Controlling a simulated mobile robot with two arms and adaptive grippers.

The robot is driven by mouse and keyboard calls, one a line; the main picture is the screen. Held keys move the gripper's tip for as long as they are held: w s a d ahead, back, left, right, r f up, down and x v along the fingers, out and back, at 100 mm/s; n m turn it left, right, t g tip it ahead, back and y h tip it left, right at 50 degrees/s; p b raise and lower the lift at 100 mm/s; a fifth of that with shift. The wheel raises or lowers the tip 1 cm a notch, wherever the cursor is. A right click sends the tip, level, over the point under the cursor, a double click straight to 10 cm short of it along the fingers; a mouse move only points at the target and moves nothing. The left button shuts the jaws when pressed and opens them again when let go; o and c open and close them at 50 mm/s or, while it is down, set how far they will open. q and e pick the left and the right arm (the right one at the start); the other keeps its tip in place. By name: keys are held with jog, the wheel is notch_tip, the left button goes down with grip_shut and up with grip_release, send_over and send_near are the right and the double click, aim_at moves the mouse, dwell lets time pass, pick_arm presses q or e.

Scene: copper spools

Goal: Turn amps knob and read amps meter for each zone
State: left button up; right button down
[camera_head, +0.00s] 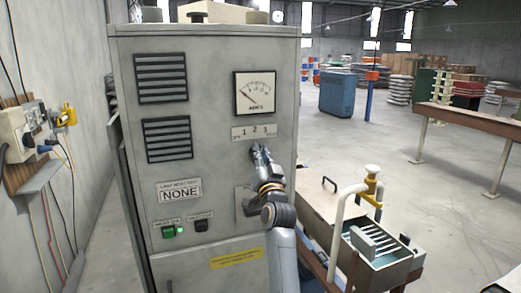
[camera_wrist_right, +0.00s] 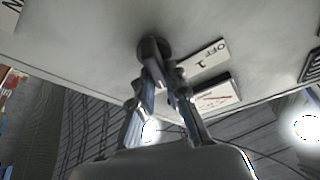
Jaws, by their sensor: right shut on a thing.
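The amps meter (camera_head: 255,92) is a square white dial on the grey cabinet front; its needle leans to the left, low end of the scale. It also shows in the wrist view (camera_wrist_right: 212,97). Below it is a label plate (camera_head: 253,132) with 1, 2, 3; in the wrist view the plate (camera_wrist_right: 207,59) reads OFF and 1. My right gripper (camera_head: 258,152) is at the cabinet just under this plate, shut on the dark round amps knob (camera_wrist_right: 153,47). In the head view the gripper hides the knob, and I cannot tell its setting. My left gripper is not in view.
The grey cabinet (camera_head: 215,75) has vents, a NONE sign (camera_head: 180,191), a lit green switch (camera_head: 168,231) and a dark switch (camera_head: 201,225). Open floor lies beyond.

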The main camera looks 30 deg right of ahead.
jog(key=shift+m+g+h+p, duration=0.55)
jog(key=shift+m+p, duration=0.2)
jog(key=shift+m, duration=0.95)
jog(key=c, duration=1.3)
grip_release()
jog(key=shift+c, duration=0.2)
jog(key=shift+w+f, duration=0.1)
jog(key=shift+w, duration=0.05)
jog(key=shift+d, duration=0.1)
